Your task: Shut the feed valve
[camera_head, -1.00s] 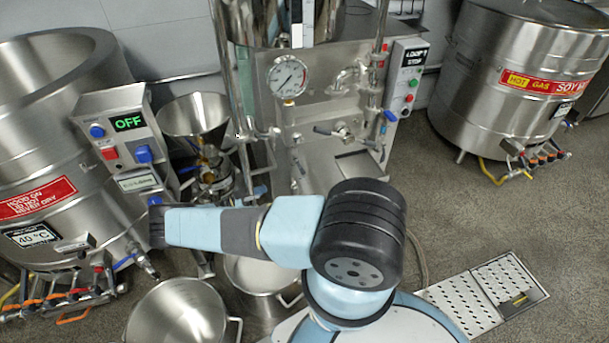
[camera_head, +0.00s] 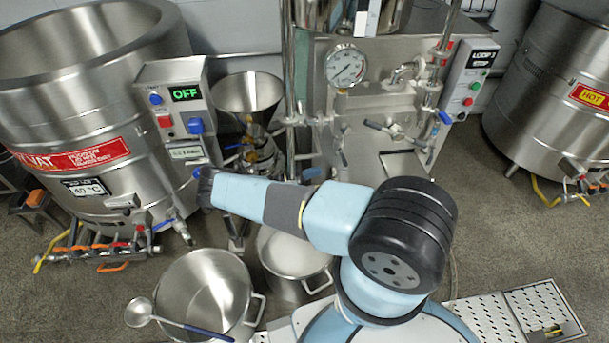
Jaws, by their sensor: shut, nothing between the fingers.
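A steel funnel hopper (camera_head: 247,92) stands left of centre on the mill, beside the control box. Below it are brass-coloured fittings (camera_head: 257,150), with a small blue handle (camera_head: 232,147) sticking out to the left; this looks like the feed valve. Its exact handle angle is too small to tell. My arm reaches in from the lower right. My gripper (camera_head: 205,187) is the dark end of it, shut and empty, in front of and below the left side of the fittings in the picture. The fingertips are hardly distinguishable, and no contact with the handle can be seen.
The control box (camera_head: 177,108) reads OFF. A large steel vat (camera_head: 70,95) stands left. Two open pots, one left (camera_head: 205,275) and one right (camera_head: 292,285), stand below my arm, with a ladle (camera_head: 140,312) by the left one. A gauge (camera_head: 346,66) and pipework are at centre.

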